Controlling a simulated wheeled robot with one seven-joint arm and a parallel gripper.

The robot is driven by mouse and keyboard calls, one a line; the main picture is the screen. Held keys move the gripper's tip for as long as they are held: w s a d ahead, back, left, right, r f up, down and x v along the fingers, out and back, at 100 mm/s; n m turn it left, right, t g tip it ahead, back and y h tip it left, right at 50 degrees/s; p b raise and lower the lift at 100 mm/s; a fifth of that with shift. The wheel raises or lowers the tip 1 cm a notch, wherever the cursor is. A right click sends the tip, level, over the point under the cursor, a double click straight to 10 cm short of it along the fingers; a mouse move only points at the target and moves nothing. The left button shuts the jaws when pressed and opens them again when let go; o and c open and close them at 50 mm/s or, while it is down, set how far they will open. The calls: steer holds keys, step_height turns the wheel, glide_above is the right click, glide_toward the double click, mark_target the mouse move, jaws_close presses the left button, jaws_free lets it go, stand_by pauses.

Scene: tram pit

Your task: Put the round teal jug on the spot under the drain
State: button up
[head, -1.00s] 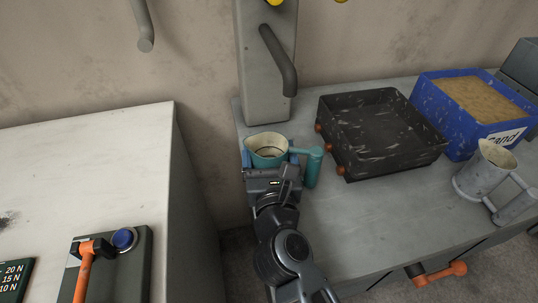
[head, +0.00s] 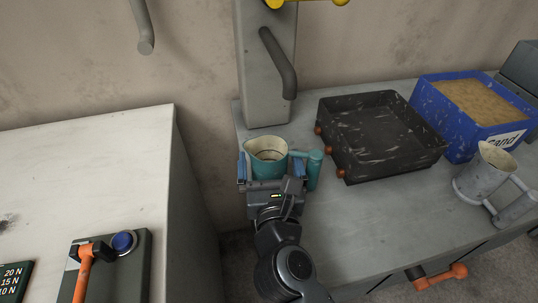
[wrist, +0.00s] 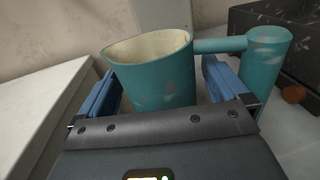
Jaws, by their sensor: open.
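The round teal jug (head: 267,160) stands upright on the grey bench at its left end, near the grey post with the bent drain pipe (head: 279,62). Its handle (head: 314,168) points right. My gripper (head: 272,168) is open, with a blue finger on each side of the jug's body. In the wrist view the jug (wrist: 155,75) stands between the fingers (wrist: 160,88), with gaps showing on both sides. The right finger lies between the body and the upright part of the handle. The spot under the drain cannot be made out.
A black tray (head: 432,150) with orange knobs stands right of the jug. Behind it is a blue sand box (head: 460,137), and a grey jug (head: 483,172) stands far right. A white cabinet (head: 130,150) is at left, across a gap. The bench front (head: 370,215) is clear.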

steer(key=s, duration=0.3)
steer(key=s+d, duration=0.1)
steer(key=s, duration=0.2)
steer(key=s+d+b, duration=0.1)
steer(key=s, duration=0.2)
steer(key=shift+s, duration=0.4)
steer(key=shift+a, duration=0.1)
